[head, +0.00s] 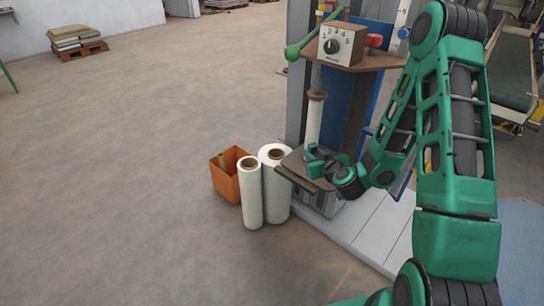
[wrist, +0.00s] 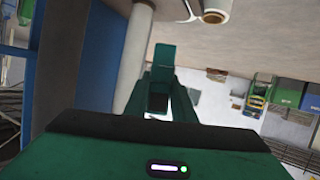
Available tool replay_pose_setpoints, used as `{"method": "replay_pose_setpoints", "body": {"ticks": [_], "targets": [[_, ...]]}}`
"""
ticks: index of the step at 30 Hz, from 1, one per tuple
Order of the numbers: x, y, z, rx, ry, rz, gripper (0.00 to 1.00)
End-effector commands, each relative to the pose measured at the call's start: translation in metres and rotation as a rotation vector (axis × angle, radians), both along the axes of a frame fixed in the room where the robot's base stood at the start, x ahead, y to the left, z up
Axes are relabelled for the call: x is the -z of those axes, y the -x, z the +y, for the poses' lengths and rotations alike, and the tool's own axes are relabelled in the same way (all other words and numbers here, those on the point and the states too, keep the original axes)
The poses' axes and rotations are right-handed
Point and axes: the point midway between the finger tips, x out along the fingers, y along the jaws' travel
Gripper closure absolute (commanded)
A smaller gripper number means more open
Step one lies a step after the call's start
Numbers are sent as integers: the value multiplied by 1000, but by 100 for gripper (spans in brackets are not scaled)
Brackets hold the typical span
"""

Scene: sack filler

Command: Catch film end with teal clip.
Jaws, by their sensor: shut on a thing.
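My gripper (head: 326,166) is at the filler's lower shelf, close to the foot of the upright white film roll (head: 314,118). In the wrist view my gripper (wrist: 160,88) is shut on a small teal piece (wrist: 164,54), which looks like the teal clip and stands up beyond the fingertips. The white roll also shows in the wrist view (wrist: 136,45), just left of the clip. The clip appears beside the roll; I cannot tell whether they touch. A loose film end is not distinguishable in either view, so I cannot tell whether the clip grips film.
A control box with a numbered dial (head: 339,42) and a green lever (head: 302,48) sit above the roll. Two white film rolls (head: 250,195) stand on the floor by an orange bin (head: 226,180). A blue panel (head: 362,105) is behind.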

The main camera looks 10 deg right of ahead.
Motion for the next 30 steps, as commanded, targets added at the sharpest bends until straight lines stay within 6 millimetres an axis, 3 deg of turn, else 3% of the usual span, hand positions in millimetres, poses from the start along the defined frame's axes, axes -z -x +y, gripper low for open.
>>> {"method": "replay_pose_setpoints", "body": {"ticks": [7,15,22,30], "targets": [[15,-22,54,-228,227,-37,99],[20,-39,106,-442,465,-146,99],[19,-44,126,-521,567,-211,99],[18,-50,121,-529,582,-221,99]]}}
